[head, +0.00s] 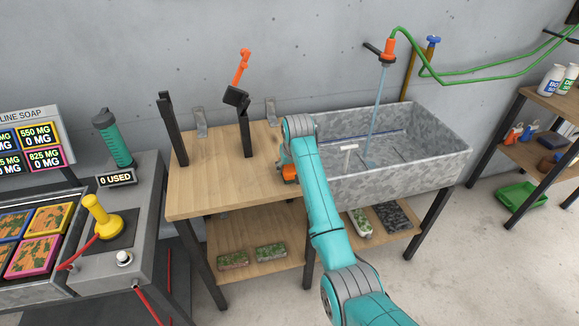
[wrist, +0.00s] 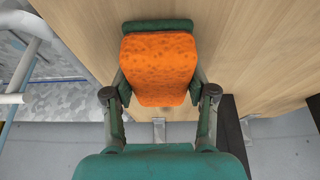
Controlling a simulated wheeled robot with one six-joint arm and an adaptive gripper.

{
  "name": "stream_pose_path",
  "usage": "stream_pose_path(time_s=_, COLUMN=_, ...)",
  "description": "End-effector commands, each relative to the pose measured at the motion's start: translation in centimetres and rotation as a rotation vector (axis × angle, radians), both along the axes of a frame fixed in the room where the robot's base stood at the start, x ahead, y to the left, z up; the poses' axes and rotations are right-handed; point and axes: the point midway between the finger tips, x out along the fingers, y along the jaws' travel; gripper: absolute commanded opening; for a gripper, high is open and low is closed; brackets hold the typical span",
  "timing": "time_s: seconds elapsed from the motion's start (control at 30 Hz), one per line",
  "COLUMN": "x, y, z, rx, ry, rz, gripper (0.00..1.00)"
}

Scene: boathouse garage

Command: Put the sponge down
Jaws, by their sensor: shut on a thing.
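An orange sponge (wrist: 158,68) sits between the jaws of my gripper (wrist: 158,80) in the wrist view, and the jaws are shut on it. In the head view the sponge shows as a small orange patch (head: 289,172) beside my arm, near the right end of the wooden worktop (head: 225,185). My arm hides most of the gripper there. Whether the sponge touches the worktop cannot be told.
A metal sink (head: 420,165) with running water is right of the worktop. Black posts (head: 172,130) stand at the worktop's back, one holding an orange-tipped tool (head: 240,75). A console (head: 110,225) with a yellow joystick is at left. The worktop's left and middle are clear.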

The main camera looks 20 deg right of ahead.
Motion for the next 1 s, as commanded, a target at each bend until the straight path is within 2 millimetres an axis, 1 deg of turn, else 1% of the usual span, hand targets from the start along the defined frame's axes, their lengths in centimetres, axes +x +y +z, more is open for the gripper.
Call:
stream_pose_path(time_s=0.6, x=0.02, y=0.0, z=-0.54, rx=0.0, ry=-0.001, rz=0.0, gripper=0.24)
stream_pose_path(time_s=0.63, x=0.02, y=0.0, z=-0.55, rx=0.0, ry=-0.001, rz=0.0, gripper=0.59)
stream_pose_path(time_s=0.73, x=0.02, y=0.0, z=-0.54, rx=0.0, ry=-0.001, rz=0.0, gripper=0.84)
stream_pose_path(time_s=0.77, x=0.02, y=0.0, z=-0.54, rx=0.0, ry=-0.001, rz=0.0, gripper=0.85)
stream_pose_path(time_s=1.0, x=0.01, y=0.0, z=-0.56, rx=0.0, ry=0.0, rz=0.0, gripper=0.85)
